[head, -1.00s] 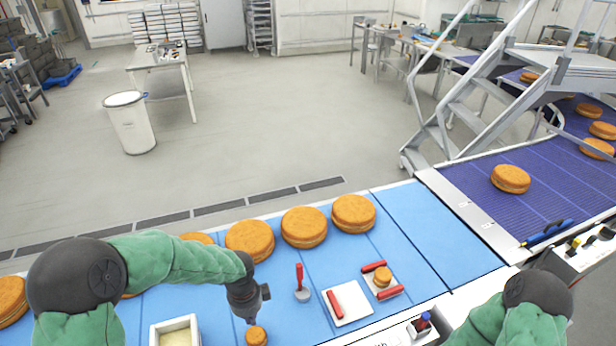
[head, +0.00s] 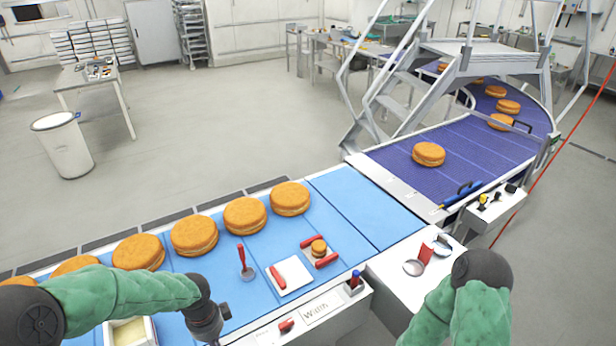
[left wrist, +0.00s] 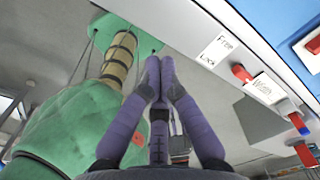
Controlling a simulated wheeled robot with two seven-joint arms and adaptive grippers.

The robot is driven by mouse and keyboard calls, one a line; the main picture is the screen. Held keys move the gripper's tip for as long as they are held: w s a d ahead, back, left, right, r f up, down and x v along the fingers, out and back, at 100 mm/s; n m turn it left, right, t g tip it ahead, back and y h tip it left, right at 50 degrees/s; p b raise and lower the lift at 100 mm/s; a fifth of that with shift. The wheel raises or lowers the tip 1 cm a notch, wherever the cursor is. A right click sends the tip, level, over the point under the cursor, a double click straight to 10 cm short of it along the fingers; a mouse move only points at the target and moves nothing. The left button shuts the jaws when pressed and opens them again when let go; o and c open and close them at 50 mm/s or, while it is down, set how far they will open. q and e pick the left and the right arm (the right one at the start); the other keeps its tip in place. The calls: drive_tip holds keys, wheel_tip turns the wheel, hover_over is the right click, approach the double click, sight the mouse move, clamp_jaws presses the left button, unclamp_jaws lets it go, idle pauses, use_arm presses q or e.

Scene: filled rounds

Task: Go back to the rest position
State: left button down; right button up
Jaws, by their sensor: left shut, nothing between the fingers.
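My left gripper (left wrist: 157,72) is shut and empty in the left wrist view, its fingertips touching each other. In the head view my left arm comes in from the left over the blue belt, and its dark wrist (head: 203,316) reaches the lower edge; the fingers are cut off there. The left wrist view shows the side of the white machine front beside the fingers. My right arm shows at the lower right of the head view, but its gripper is out of the picture.
Large round cakes (head: 194,235) line the far side of the blue belt (head: 345,205). A white board (head: 290,275), a red-handled tool (head: 241,257) and a small cake (head: 318,247) lie nearer. A pale box (head: 146,331) is beside my left forearm.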

use_arm(q)
drive_tip(key=s+d+f+n+h, duration=0.2)
drive_tip(key=s+d+f+n, duration=0.4)
drive_tip(key=f+n, duration=0.4)
drive_tip(key=s+d+f+n+h, duration=0.2)
drive_tip(key=s+d+f+n, duration=0.5)
drive_tip(key=f+n, duration=0.4)
wheel_tip(320, 180, down, 12)
drive_tip(key=w+d+m+b, duration=0.1)
drive_tip(key=w+b, duration=0.1)
drive_tip(key=b, duration=1.1)
drive_tip(key=shift+d+r, duration=0.25)
use_arm(e)
wheel_tip(320, 180, down, 14)
drive_tip(key=shift+w+r, duration=0.15)
drive_tip(key=shift+r, duration=0.1)
drive_tip(key=shift+a, duration=0.1)
